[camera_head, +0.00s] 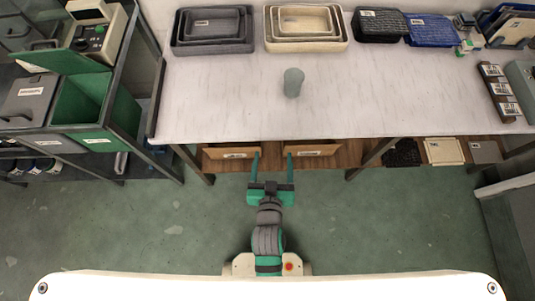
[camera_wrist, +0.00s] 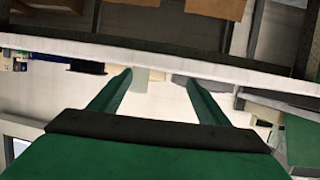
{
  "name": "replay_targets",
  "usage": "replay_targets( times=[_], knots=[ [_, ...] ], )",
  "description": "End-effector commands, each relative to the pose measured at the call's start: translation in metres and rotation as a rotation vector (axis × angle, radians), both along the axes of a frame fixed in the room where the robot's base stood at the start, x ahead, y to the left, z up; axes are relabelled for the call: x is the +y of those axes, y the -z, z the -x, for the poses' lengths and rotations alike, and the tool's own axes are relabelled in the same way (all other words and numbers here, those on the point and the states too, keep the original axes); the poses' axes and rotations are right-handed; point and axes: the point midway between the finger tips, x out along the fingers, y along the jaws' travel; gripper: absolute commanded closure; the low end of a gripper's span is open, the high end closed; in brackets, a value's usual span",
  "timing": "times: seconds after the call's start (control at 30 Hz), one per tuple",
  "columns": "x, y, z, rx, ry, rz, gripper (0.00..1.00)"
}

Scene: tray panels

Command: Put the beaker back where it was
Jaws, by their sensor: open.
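The beaker (camera_head: 293,82) is a plain grey-green cylinder. In the wrist view the open fingers (camera_wrist: 159,76) show below the pale table edge (camera_wrist: 150,61).
Nested grey trays (camera_head: 248,46) and nested cream trays (camera_head: 342,44) stand at the table's back, beside a black basket (camera_head: 380,27) and a blue basket (camera_head: 431,32). A green bin (camera_head: 97,138) stands left. The table's middle is mostly free.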

Motion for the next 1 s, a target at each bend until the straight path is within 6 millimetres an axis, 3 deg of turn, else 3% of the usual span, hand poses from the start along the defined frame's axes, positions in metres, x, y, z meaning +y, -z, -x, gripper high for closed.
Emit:
replay_targets(
  times=[0.03,0.3,0.53,0.77,0.87,1.0],
  knots=[
    [0.002,0.002,0.02,0.001,-0.012,-0.001,0.3],
    [0.014,-0.017,0.107,-0.043,-0.057,-0.013,0.3],
    [0.016,-0.045,0.16,-0.084,-0.057,-0.019,0.3],
    [0.017,-0.057,0.175,-0.104,-0.051,-0.021,0.27],
    [0.017,-0.052,0.165,-0.103,-0.048,-0.023,0.27],
    [0.015,-0.036,0.134,-0.093,-0.039,-0.029,0.27]
  ],
)
